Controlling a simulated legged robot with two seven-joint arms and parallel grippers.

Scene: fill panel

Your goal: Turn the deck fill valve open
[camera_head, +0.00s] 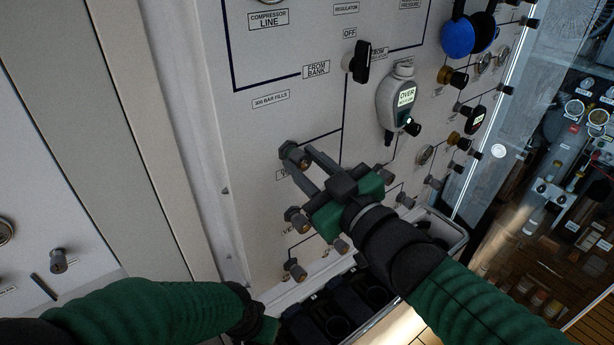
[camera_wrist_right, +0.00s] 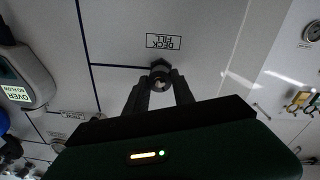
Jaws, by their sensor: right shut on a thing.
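The deck fill valve (camera_head: 291,150) is a small dark grey knob on the pale panel, at the upper end of a row of similar knobs. In the right wrist view the valve (camera_wrist_right: 160,71) sits just below the "DECK FILL" label (camera_wrist_right: 163,41). My right gripper (camera_head: 297,163) reaches to it from the lower right, its two fingers on either side of the knob and shut on it. The fingers hide part of the knob and its label in the head view. My left gripper (camera_head: 264,328) is low at the bottom of the head view, away from the valve; its fingers are not clear.
More knobs (camera_head: 295,269) lie below the valve. A grey "OVER" gauge unit (camera_head: 397,97) and a black selector knob (camera_head: 359,62) are above right. A bin with dark containers (camera_head: 345,304) stands under the panel. Shelves with gear (camera_head: 570,190) are at far right.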

